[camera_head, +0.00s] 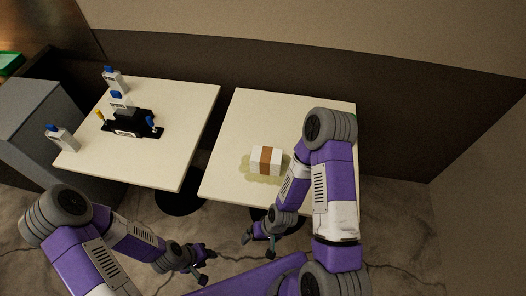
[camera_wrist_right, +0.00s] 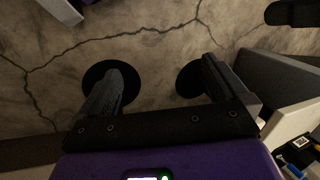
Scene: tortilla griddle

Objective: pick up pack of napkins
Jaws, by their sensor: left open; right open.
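The pack of napkins (camera_head: 256,160) is a white block with a brown band around its middle. It lies on the right-hand table (camera_head: 224,180), near the table's front edge. My right gripper (camera_head: 258,242) is open and empty, in front of and below the table edge, short of the pack. In the right wrist view my right gripper (camera_wrist_right: 158,92) shows its two fingers spread apart over the floor; the pack is not seen there. My left gripper (camera_head: 204,264) is open and empty, lower and further left, away from both tables.
A gap separates the tables. A dark wall panel (camera_head: 250,55) runs behind them. The right-hand table's surface around the pack is clear.

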